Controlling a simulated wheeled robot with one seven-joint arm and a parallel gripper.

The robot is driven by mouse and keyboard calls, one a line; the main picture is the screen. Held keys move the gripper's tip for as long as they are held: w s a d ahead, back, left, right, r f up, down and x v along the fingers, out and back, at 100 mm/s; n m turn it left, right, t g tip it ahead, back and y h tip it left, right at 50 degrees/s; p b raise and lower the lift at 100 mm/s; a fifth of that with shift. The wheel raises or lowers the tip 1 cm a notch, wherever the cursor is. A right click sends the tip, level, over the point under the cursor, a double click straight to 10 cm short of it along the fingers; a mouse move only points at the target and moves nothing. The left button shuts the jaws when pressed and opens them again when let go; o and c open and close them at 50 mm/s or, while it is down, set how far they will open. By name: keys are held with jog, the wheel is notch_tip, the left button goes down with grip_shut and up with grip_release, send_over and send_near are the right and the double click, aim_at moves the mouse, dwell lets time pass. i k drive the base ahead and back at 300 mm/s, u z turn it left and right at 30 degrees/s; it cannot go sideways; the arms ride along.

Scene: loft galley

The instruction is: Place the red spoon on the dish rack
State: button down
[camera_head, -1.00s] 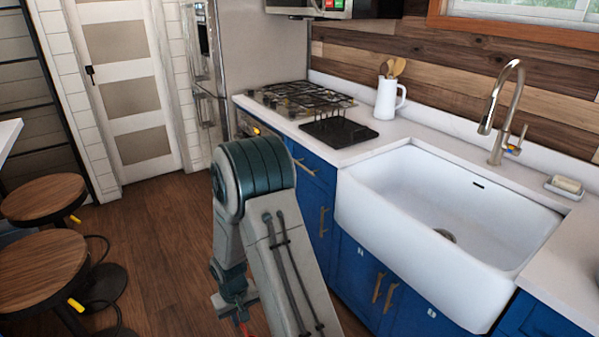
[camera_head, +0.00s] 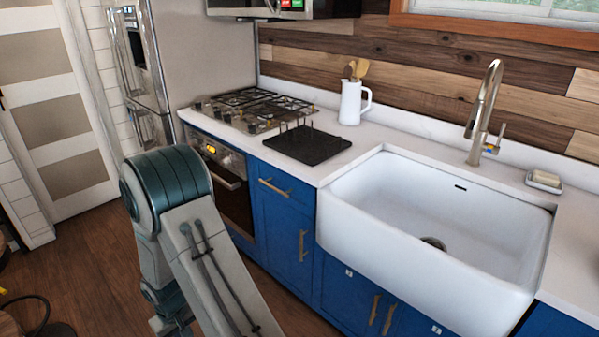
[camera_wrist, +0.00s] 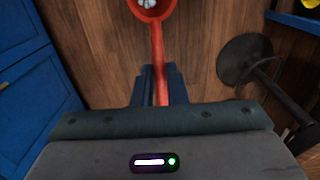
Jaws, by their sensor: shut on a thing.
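The red spoon (camera_wrist: 157,48) shows in the wrist view, its handle between the two blue fingers of my gripper (camera_wrist: 157,85). The gripper is shut on the handle, and the round head points away at the top edge. The spoon is above the wooden floor. In the head view the gripper and spoon are out of sight, below my arm. The black dish rack (camera_head: 306,144) lies on the white counter between the stove and the sink, with thin upright prongs along its back.
The stove (camera_head: 248,110) is left of the rack, and a white jug (camera_head: 352,102) with wooden utensils stands behind it. The white sink (camera_head: 440,220) is to the right. Blue cabinets (camera_head: 283,215) front the counter. A stool base (camera_wrist: 244,60) shows in the wrist view.

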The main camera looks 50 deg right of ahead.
aim_at(317, 147)
jog(key=i, duration=2.9)
jog(key=z, duration=2)
